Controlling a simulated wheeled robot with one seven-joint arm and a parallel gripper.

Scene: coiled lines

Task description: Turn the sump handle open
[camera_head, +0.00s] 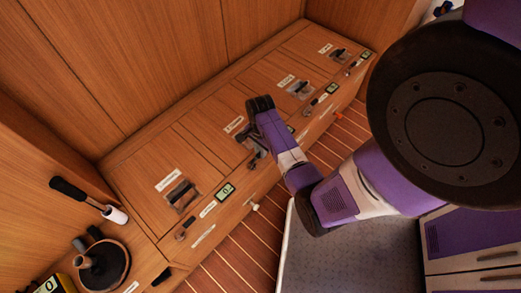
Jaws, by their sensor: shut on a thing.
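A wooden bench top holds several labelled hatches, each with a recessed dark latch and a small lever near the front edge. The label lettering is too small to read, so I cannot tell by name which is the sump. My arm reaches over the middle hatch, whose label (234,124) shows beside my wrist. My gripper (254,157) is low at that hatch's front edge, mostly hidden behind my arm. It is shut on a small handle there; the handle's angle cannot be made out.
The left hatch has a latch (180,194), a small lever (186,229) and a green display (225,191). Another latch (300,89) lies to the right. A black-handled roller (83,199) and a dark round coil (103,265) lie at the left. Striped floor runs along the bench.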

